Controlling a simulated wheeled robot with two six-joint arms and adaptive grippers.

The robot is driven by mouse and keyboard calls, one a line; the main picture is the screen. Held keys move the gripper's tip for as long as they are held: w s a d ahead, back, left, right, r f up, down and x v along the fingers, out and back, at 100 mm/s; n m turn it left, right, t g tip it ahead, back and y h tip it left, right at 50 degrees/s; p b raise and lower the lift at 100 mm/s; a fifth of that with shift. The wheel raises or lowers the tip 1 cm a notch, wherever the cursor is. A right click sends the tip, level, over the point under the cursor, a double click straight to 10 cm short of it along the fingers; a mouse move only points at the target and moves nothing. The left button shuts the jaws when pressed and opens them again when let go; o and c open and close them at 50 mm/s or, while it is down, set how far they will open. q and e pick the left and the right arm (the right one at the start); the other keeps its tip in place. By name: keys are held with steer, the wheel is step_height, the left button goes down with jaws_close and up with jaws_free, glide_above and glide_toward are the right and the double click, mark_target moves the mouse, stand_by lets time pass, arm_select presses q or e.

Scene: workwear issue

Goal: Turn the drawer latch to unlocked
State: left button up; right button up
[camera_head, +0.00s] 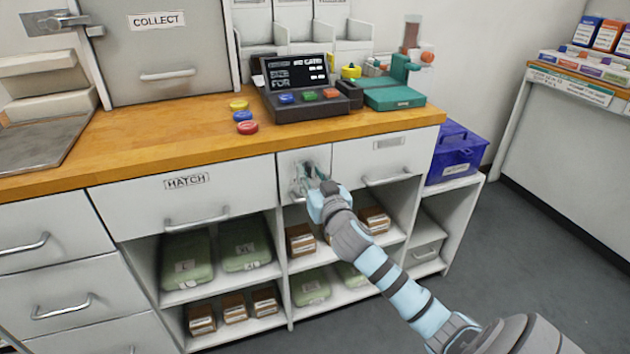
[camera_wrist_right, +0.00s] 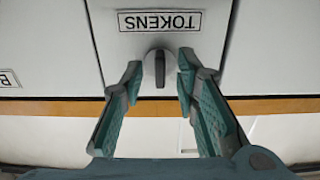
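The small drawer front labelled TOKENS (camera_wrist_right: 205,65) fills the middle of the right wrist view, its lettering upside down. The drawer latch (camera_wrist_right: 160,68) is a round grey knob with a dark ridge, upright in that picture. My right gripper (camera_wrist_right: 160,70) is open, with one fingertip on each side of the knob. Narrow gaps show between the knob and the fingers. In the head view my right gripper (camera_head: 308,180) is at the small drawer front (camera_head: 290,158) and hides the latch. My left gripper is not in view.
A wooden counter (camera_head: 180,135) runs above, carrying a dark keypad console (camera_head: 300,88), coloured discs (camera_head: 246,127) and a green device (camera_head: 395,95). The HATCH drawer (camera_head: 140,208) is left of the small drawer; another handled drawer (camera_head: 405,158) is right. Open shelves with packs lie below.

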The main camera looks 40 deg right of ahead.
steer(key=v, duration=1.1)
steer(key=shift+s, duration=0.35)
steer(key=shift+a, duration=0.1)
